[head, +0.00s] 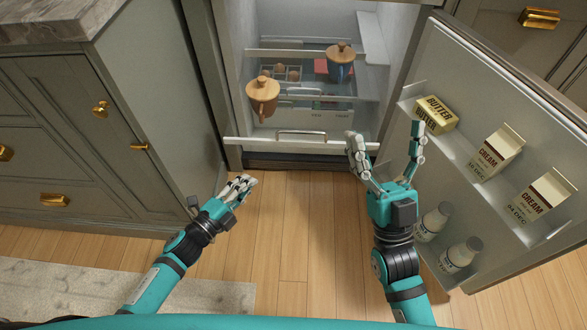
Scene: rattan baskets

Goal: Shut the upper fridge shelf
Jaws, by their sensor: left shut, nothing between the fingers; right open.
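The fridge (395,50) stands open. A clear shelf with a pale front bar (245,142) appears slid out towards me. Two pitchers with wooden lids, an orange-brown one (263,108) and a blue one (341,72), appear to stand on it. A metal handle (301,133) shows just behind the bar; I cannot tell which part it belongs to. My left gripper (247,181) is shut and empty, below and apart from the bar's left part. My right gripper (386,138) is open and empty, its left finger by the bar's right end; contact is unclear.
The open fridge door (455,150) at right holds butter (434,114), cream cartons (497,152) and bottles (459,255), close to my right gripper. Grey cabinets (75,130) stand left. Lower inside are eggs (286,73). The wooden floor (290,240) between my arms is clear.

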